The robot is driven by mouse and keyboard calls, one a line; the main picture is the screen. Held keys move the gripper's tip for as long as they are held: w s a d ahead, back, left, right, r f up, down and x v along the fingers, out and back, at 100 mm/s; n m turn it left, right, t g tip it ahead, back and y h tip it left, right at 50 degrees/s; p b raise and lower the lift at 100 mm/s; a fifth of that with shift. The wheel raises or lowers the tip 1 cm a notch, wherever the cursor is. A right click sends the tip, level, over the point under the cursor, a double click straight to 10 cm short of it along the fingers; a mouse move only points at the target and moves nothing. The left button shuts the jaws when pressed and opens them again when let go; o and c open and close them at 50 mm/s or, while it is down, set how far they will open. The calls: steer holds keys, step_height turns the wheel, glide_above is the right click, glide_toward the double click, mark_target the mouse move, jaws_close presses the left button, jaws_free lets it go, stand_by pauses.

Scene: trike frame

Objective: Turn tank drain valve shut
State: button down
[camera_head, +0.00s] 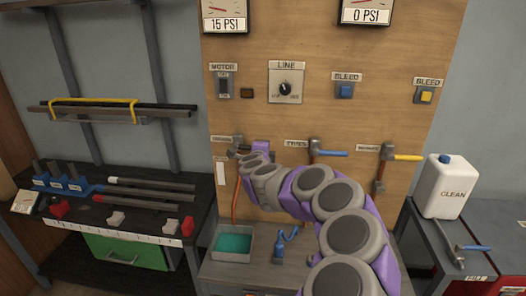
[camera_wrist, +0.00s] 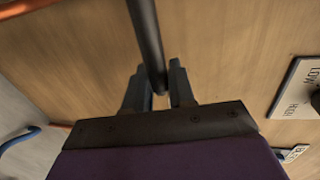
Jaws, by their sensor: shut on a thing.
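My gripper (camera_head: 243,152) is at the left valve on the wooden panel, under a small label (camera_head: 226,138) too small to read surely. In the wrist view my gripper (camera_wrist: 160,92) has its two dark fingers closed around a dark round bar (camera_wrist: 147,40), which appears to be this valve's handle. The bar runs from the fingertips to the picture's top edge. My gripper and arm cover most of the left valve in the head view, so its angle is hard to tell there.
Two more valves, with a blue handle (camera_head: 333,153) and a yellow handle (camera_head: 407,157), sit to the right. Above are a motor switch (camera_head: 224,85), line knob (camera_head: 286,88) and bleed buttons (camera_head: 345,91).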

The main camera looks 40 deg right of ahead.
steer(key=shift+f, duration=0.2)
steer(key=c, duration=1.1)
jaws_free()
steer(key=shift+d, duration=0.15)
steer(key=shift+s, duration=0.1)
steer(key=v, duration=1.7)
steer(key=shift+r+p, duration=0.15)
steer(key=shift+p, duration=0.15)
